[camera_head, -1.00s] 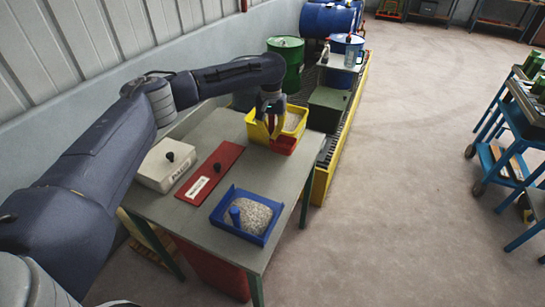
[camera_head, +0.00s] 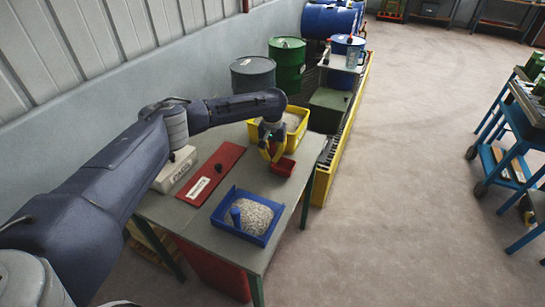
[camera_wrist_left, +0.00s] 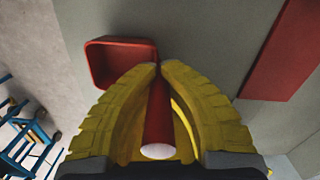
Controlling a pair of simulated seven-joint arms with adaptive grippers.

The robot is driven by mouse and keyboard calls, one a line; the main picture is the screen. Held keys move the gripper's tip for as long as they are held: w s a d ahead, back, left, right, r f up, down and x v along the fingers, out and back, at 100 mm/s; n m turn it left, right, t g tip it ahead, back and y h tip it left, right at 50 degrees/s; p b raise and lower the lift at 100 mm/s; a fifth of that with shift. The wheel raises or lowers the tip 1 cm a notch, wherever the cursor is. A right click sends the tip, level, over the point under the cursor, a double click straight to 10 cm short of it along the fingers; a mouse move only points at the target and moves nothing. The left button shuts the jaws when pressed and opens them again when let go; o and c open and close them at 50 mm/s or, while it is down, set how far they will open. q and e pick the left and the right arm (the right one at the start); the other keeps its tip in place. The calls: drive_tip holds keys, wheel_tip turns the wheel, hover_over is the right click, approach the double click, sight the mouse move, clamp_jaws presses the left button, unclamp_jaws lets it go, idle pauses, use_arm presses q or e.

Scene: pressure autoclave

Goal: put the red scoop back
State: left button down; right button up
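The red scoop (camera_head: 284,167) is in my left gripper (camera_head: 270,158), low over the right part of the grey table. In the left wrist view the left gripper (camera_wrist_left: 158,70) has its yellow fingers closed around the scoop's red, white-ended handle (camera_wrist_left: 158,115). The scoop's open bowl (camera_wrist_left: 122,42) points away to the upper left and looks empty. I cannot tell whether it touches the table. The yellow bin (camera_head: 254,132) with pale grains stands just behind the gripper. My right gripper is in neither view.
Barrels (camera_head: 288,60) stand behind.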

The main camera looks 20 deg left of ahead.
use_arm(q)
drive_tip(key=shift+f, duration=0.2)
drive_tip(key=c, duration=1.6)
unclamp_jaws()
drive_tip(key=shift+r, duration=0.1)
wheel_tip(320, 180, up, 12)
drive_tip(key=shift+w+r, duration=0.1)
drive_tip(key=shift+w, duration=0.05)
